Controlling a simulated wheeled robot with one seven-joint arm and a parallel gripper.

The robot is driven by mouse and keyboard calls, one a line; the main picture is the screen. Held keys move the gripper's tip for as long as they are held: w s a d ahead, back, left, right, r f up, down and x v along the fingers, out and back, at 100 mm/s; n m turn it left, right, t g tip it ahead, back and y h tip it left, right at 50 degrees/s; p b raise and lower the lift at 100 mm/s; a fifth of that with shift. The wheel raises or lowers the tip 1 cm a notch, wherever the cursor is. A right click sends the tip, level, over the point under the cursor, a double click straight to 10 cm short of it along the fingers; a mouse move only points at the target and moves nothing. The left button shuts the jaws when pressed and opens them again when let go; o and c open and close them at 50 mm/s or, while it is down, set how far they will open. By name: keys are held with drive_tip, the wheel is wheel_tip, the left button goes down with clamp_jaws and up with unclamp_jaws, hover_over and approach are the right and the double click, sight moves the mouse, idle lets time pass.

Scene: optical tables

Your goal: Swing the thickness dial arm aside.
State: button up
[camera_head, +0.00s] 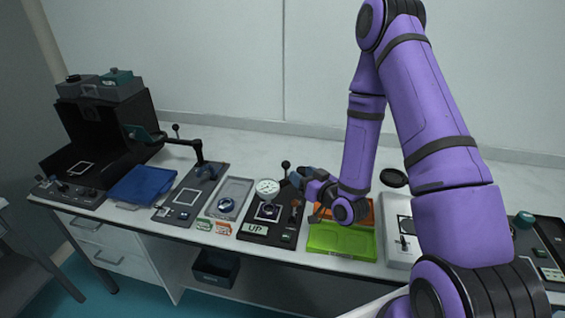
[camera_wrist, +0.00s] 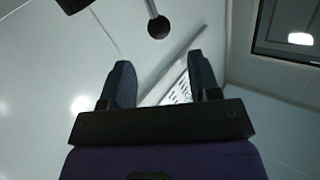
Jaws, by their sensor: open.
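The thickness dial (camera_head: 268,187) is a round white gauge above a black base (camera_head: 258,231) on the table, near the middle of the head view. A black ball knob on a thin stem (camera_head: 285,165) stands just behind and right of the dial. My gripper (camera_head: 297,176) is right of the dial and close to the knob in the picture; whether they touch is not clear. In the wrist view my gripper (camera_wrist: 160,72) has its two dark fingers apart with nothing between them. A black ball on a stem (camera_wrist: 158,27) shows beyond the fingertips there.
A green tray (camera_head: 342,241) and an orange tray (camera_head: 360,211) lie right of the base, below my forearm. A grey tray (camera_head: 231,197) and a dark plate (camera_head: 190,196) lie to its left. The table behind the dial is mostly clear.

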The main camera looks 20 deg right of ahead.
drive_tip(key=x, duration=1)
drive_tip(key=shift+f+t, duration=0.15)
drive_tip(key=shift+t, duration=0.15)
drive_tip(key=shift+w, duration=0.15)
clamp_jaws()
